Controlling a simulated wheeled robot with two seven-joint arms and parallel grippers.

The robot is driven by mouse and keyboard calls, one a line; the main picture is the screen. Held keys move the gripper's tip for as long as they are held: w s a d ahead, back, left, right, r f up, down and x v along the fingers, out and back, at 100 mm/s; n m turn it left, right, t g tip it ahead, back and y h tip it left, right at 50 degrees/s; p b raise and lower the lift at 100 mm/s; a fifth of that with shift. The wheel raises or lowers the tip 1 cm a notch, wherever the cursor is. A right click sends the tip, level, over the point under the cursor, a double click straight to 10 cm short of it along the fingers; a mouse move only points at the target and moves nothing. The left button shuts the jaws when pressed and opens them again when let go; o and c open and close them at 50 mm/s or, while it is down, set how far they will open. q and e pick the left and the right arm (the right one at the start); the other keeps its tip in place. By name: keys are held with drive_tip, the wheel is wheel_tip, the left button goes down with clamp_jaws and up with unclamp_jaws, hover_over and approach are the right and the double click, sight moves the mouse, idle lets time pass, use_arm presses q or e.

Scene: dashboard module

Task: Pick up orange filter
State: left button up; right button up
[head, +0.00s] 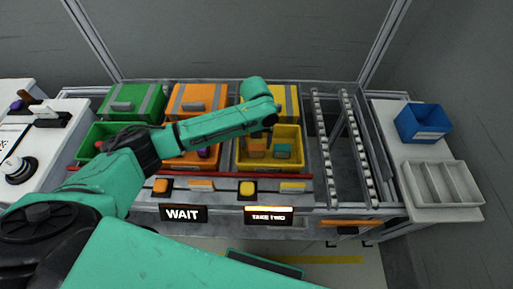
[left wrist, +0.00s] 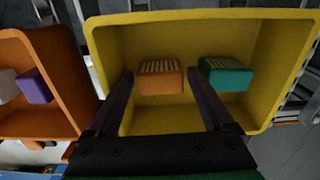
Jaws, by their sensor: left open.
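The orange filter (head: 256,150) is a small block with a ribbed top, in the yellow bin (head: 241,164) at the middle right of the bench. In the left wrist view the orange filter (left wrist: 160,80) shows between the two dark fingers of my left gripper (left wrist: 160,92). The fingers are apart and empty, one on each side of it in the picture. Whether they are down at its height I cannot tell. A teal filter (left wrist: 226,76) lies right of it in the same bin, outside the right finger. My right gripper is in neither view.
The orange bin (left wrist: 62,112), left of the yellow one, holds purple and white pieces. Closed green (head: 133,101) and orange (head: 199,99) boxes stand behind. Roller rails (head: 347,150), a blue bin (head: 424,123) and a white tray (head: 442,184) lie right. Signs read "WAIT" (head: 183,213) and "TAKE TWO" (head: 268,216).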

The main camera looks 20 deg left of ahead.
use_arm(q)
drive_tip(key=shift+s+f, duration=0.15)
drive_tip(key=shift+f, duration=1.15)
drive_tip(key=c, duration=1.1)
drive_tip(key=shift+r, duration=0.1)
